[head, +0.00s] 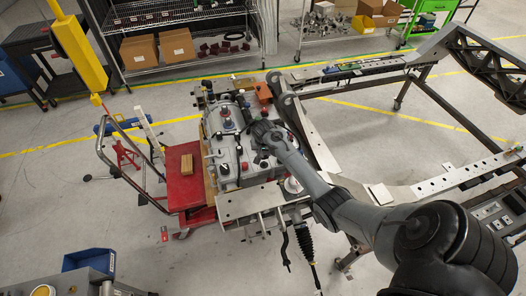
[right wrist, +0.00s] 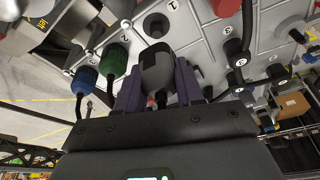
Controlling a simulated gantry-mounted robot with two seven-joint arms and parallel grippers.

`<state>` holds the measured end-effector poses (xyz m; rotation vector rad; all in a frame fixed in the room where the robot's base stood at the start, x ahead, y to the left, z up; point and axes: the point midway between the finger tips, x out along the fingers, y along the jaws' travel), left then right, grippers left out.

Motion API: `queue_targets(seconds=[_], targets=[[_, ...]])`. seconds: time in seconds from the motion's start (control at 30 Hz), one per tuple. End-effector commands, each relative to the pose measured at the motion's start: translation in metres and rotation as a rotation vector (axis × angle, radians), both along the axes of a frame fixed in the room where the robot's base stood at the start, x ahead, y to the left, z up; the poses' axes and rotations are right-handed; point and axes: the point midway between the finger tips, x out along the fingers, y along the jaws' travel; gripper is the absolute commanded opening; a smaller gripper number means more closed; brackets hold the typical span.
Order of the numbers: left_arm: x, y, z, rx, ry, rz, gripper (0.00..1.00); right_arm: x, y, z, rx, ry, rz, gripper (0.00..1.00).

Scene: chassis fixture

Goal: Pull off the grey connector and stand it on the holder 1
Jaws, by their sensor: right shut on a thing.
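In the right wrist view a dark grey connector (right wrist: 157,68) with a cable at its lower end sits between the purple fingers of my right gripper (right wrist: 158,78). The gripper is shut on it. Its far end is close to a dark round fitting (right wrist: 155,24) near a printed "1" on the pale panel (right wrist: 190,40). I cannot tell whether the two touch. In the head view my right gripper (head: 264,131) reaches over the grey unit (head: 226,140), and the connector is too small to tell there. My left gripper is not in view.
A green connector (right wrist: 114,60) and a blue one (right wrist: 86,80) stand left of the held one. A red part (right wrist: 226,8) and several dark numbered fittings are to the right.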

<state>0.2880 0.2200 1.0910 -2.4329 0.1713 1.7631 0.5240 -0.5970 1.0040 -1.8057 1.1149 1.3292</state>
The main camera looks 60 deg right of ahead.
Motion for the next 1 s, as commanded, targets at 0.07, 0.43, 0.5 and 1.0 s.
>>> queue_targets(seconds=[0.07,0.43,0.5,1.0], targets=[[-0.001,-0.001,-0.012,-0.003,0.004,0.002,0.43,0.0,0.0,-0.01,-0.001,0.0,0.0,0.0],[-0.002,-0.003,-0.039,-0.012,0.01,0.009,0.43,0.0,-0.001,-0.03,-0.001,-0.001,-0.001,0.0],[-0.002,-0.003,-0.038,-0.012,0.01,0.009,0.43,0.0,0.0,-0.03,-0.001,0.0,0.0,0.0],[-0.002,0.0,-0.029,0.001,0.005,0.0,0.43,0.0,0.0,-0.03,0.0,0.0,0.0,0.0]])
